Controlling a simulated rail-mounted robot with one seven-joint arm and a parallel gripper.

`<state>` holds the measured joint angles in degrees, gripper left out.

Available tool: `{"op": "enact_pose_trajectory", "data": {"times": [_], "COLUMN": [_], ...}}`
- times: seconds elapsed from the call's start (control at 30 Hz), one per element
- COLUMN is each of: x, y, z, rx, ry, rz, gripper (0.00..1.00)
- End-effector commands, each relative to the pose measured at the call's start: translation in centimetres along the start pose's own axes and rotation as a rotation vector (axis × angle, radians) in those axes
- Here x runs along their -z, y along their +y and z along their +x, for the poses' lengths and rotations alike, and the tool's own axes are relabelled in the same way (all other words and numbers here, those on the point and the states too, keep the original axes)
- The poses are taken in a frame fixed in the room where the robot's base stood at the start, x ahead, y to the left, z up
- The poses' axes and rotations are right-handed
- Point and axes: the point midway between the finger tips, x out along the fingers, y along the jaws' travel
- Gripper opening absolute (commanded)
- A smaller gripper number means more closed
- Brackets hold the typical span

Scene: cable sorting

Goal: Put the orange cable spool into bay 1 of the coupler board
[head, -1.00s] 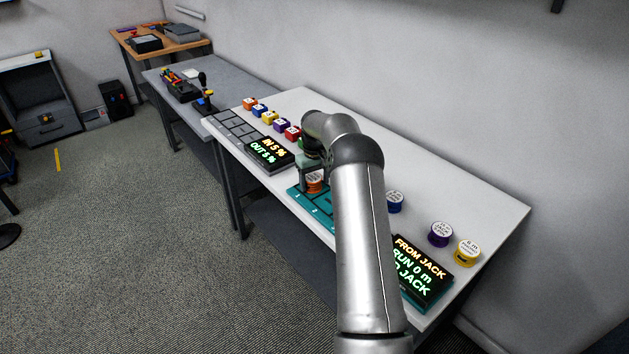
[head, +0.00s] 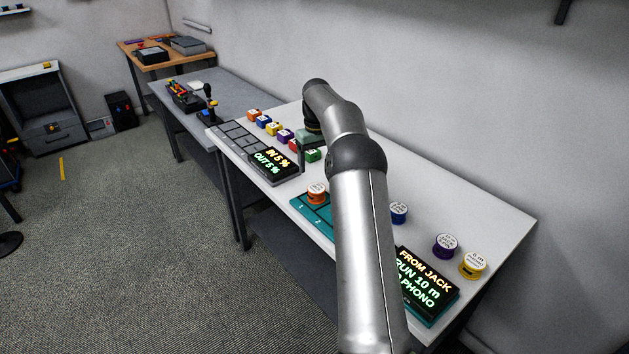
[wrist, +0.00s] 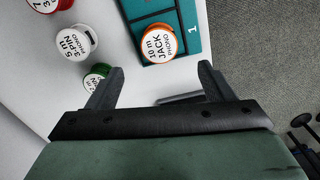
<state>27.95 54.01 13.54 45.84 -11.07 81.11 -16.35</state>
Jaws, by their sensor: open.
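The orange cable spool (head: 317,194) stands upright on the teal coupler board (head: 313,209), at its far left end by the bay marked 1. In the wrist view the spool (wrist: 159,43) shows a white top label reading 10 m, JACK and PHONO, and it sits within the bay beside the printed 1 on the board (wrist: 191,16). My gripper (wrist: 152,80) is open and empty, apart from the spool. In the head view my gripper is above the table behind the spool, partly hidden by my arm.
A blue spool (head: 399,212), a purple spool (head: 445,246) and a yellow spool (head: 473,265) stand right of my arm. The board's display (head: 424,279) reads FROM JACK, RUN 10 m and PHONO. Several coloured blocks and a grey tray (head: 231,127) lie farther left.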

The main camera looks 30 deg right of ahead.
Motion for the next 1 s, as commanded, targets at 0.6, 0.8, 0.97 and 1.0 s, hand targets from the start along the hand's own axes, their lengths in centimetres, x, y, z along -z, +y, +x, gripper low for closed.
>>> {"op": "enact_pose_trajectory", "data": {"times": [0.6, 0.8, 0.97, 1.0], "x": [-13.2, -26.2, -35.6, -37.5], "y": [-16.6, -22.2, -24.4, -24.8], "z": [-8.8, -8.3, -5.6, -4.8], "rx": [-0.059, -0.053, -0.027, -0.019], "ry": [0.017, 0.037, 0.052, 0.053], "rz": [-0.089, -0.079, -0.058, -0.054], "gripper": [0.75, 0.75, 0.75, 0.75]}}
